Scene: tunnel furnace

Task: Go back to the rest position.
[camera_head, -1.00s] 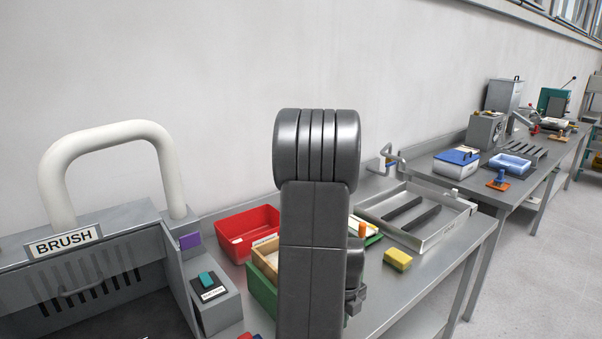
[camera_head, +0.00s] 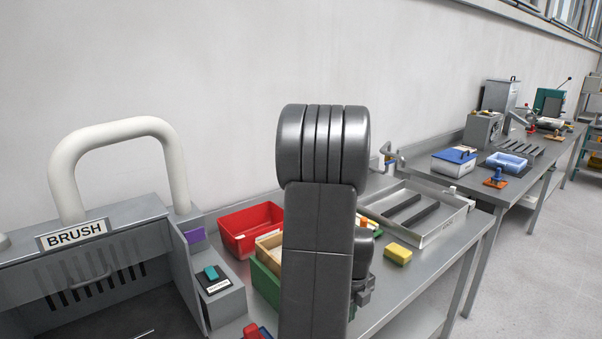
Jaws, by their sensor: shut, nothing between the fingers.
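My arm stands upright in the middle of the head view, its dark grey links close to the camera and covering part of the bench. My gripper (camera_head: 363,292) shows only in part, low at the right edge of the arm link. It is shut, with nothing seen held in it. Its fingertips are mostly hidden, and I cannot tell its exact height over the bench.
The bench behind my arm holds a red bin (camera_head: 249,228), a green box (camera_head: 266,283), a yellow sponge (camera_head: 398,253) and a metal tray (camera_head: 446,226). The BRUSH cabinet (camera_head: 140,222) is at left. Floor at lower right is clear.

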